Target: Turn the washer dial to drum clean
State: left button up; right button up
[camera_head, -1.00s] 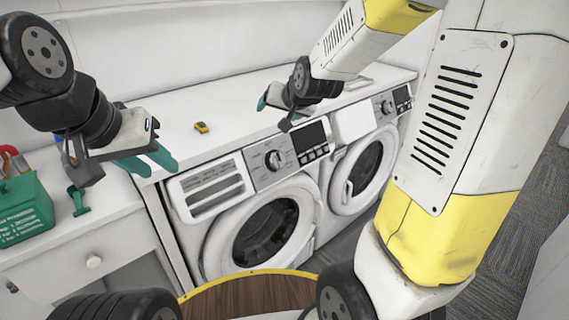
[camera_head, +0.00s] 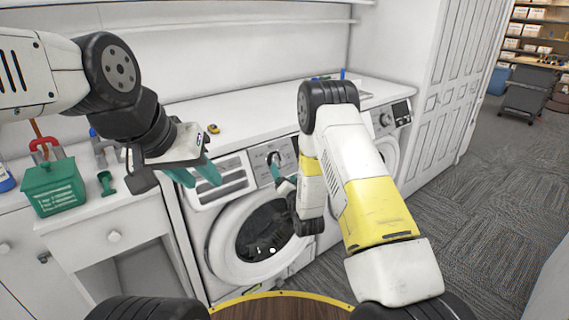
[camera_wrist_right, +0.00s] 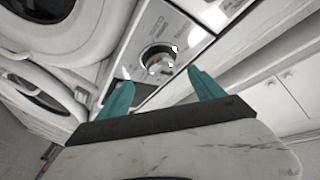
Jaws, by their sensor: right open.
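The washer (camera_head: 222,232) is the left of two white front loaders under the counter. Its round dial (camera_head: 273,157) is on the grey control panel. In the right wrist view the dial (camera_wrist_right: 158,57) has a silver rim and sits beyond and between my open right fingertips (camera_wrist_right: 160,88), apart from both. In the head view my right gripper (camera_head: 279,173) is just in front of the panel, partly hidden by its own arm. The dial's markings are too small to read. My left gripper (camera_head: 196,173) is open and empty, in front of the washer's drawer.
A second machine (camera_head: 386,146) stands to the right, partly behind my right arm. A small yellow item (camera_head: 213,129) lies on the white counter (camera_head: 250,108). A green box (camera_head: 55,188) and green scoop (camera_head: 105,183) sit at left. Carpet floor is clear at right.

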aim_at(279, 164)
jog(key=x, duration=0.7)
jog(key=shift+w+a, duration=0.1)
jog(key=shift+w, duration=0.2)
jog(key=c, duration=1.4)
